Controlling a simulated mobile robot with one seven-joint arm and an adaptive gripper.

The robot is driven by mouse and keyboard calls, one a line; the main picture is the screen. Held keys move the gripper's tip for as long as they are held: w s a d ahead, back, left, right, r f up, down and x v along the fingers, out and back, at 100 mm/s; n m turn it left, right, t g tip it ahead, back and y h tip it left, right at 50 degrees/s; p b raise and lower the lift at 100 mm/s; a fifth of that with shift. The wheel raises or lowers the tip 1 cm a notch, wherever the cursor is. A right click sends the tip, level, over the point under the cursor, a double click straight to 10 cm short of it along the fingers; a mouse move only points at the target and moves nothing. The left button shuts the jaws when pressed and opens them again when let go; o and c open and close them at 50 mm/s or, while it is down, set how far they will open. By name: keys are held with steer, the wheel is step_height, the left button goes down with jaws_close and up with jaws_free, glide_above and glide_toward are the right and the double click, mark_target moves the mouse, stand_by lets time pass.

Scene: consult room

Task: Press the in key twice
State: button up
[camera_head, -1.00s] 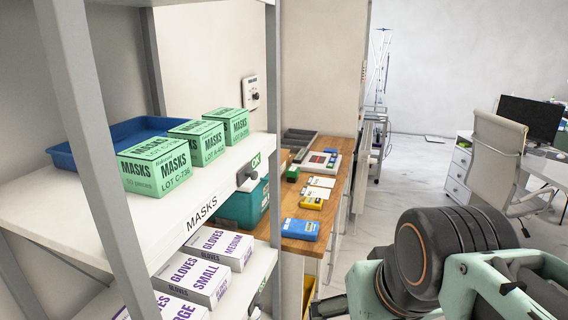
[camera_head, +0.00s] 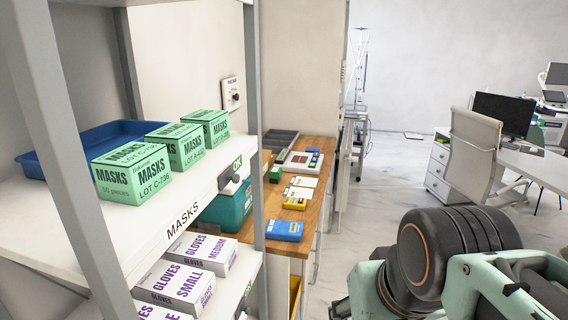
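No key marked "in" can be read in the head view. A white device with a dark red display and small coloured parts (camera_head: 300,161) lies on the wooden counter (camera_head: 312,205); its key labels are too small to read. A white wall box with a dark dial (camera_head: 231,95) hangs behind the shelf.
The metal shelf rack (camera_head: 75,170) stands close on the left with green mask boxes (camera_head: 132,172), a blue tray (camera_head: 60,150) and glove boxes (camera_head: 176,285). A blue pack (camera_head: 284,231) lies at the counter's near end. Open floor (camera_head: 385,185) lies right of the counter, before a chair (camera_head: 472,150) and desk.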

jaws_close()
stand_by(1.4)
